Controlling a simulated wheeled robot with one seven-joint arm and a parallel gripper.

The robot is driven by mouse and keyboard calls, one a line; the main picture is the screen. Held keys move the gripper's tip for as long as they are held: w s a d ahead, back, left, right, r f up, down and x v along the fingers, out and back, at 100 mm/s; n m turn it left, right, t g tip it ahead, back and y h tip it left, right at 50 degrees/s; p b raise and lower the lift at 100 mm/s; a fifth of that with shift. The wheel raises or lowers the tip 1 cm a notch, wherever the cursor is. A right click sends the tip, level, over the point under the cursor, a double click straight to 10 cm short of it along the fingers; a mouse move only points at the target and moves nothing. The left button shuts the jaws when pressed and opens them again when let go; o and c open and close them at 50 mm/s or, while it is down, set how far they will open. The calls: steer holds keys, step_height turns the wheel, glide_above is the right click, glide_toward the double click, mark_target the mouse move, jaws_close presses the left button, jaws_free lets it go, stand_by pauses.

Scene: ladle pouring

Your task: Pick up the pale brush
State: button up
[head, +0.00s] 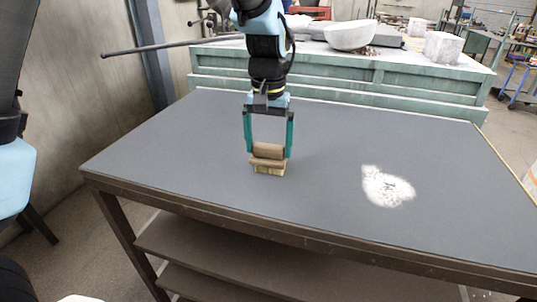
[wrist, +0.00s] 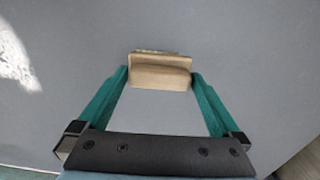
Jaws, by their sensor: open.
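The pale brush (head: 267,163) stands on the grey tabletop, a wooden block with a brown rounded grip on top and a pale yellowish lower part. It also shows in the wrist view (wrist: 160,72), between the far ends of the fingers. My gripper (head: 269,154) points down over the brush, with its two teal fingers on either side of the grip. The fingers are apart. In the wrist view my gripper (wrist: 160,78) shows narrow gaps beside the brush, though contact is hard to judge.
A patch of white powder (head: 387,187) lies on the tabletop (head: 330,140) right of the brush. The rest of the top is clear. Behind the table stands a green cabinet (head: 400,75) bearing a pale stone bowl (head: 350,36) and a stone block (head: 443,47).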

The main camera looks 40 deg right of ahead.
mark_target(269, 145)
steer(key=shift+f, duration=0.3)
steer(key=c, duration=1.1)
step_height(269, 145, up, 10)
steer(key=shift+r+b, duration=0.1)
steer(key=shift+b, duration=1.05)
